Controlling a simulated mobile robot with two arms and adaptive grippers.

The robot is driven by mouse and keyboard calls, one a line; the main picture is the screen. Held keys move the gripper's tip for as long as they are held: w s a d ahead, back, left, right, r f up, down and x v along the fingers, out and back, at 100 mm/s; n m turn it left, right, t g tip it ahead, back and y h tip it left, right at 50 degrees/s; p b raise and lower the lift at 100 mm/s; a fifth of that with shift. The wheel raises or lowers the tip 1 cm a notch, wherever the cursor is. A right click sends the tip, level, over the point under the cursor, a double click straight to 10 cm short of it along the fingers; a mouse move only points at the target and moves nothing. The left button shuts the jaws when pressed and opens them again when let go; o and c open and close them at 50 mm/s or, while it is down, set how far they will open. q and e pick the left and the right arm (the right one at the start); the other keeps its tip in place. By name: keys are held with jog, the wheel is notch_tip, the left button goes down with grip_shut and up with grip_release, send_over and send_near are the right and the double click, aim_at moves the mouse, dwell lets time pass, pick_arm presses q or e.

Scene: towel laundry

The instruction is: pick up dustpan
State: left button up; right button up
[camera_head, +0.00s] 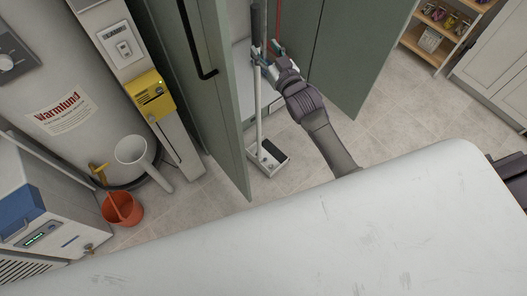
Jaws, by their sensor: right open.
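The long-handled dustpan (259,125) stands upright in the open green cabinet. It has a pale pole, a dark grip at the top and a white and black pan on the floor. My right gripper (262,55) is open at the upper part of the pole, just below the dark grip. Its fingers overlap the pole in the picture; I cannot tell whether they touch it. My left gripper is not in view.
Green cabinet doors (217,100) stand open on both sides of the dustpan. An orange bucket (122,209) and a white pipe are on the left. A shelf (440,30) stands at the back right. Tiled floor (375,130) lies clear right of my arm.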

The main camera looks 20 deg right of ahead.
aim_at(258, 42)
jog(key=w, duration=0.2)
jog(key=w+a, duration=0.1)
jog(key=w, duration=0.2)
jog(key=shift+w+a+f, duration=0.1)
jog(key=shift+w, duration=0.2)
jog(key=shift+s, duration=0.1)
grip_shut()
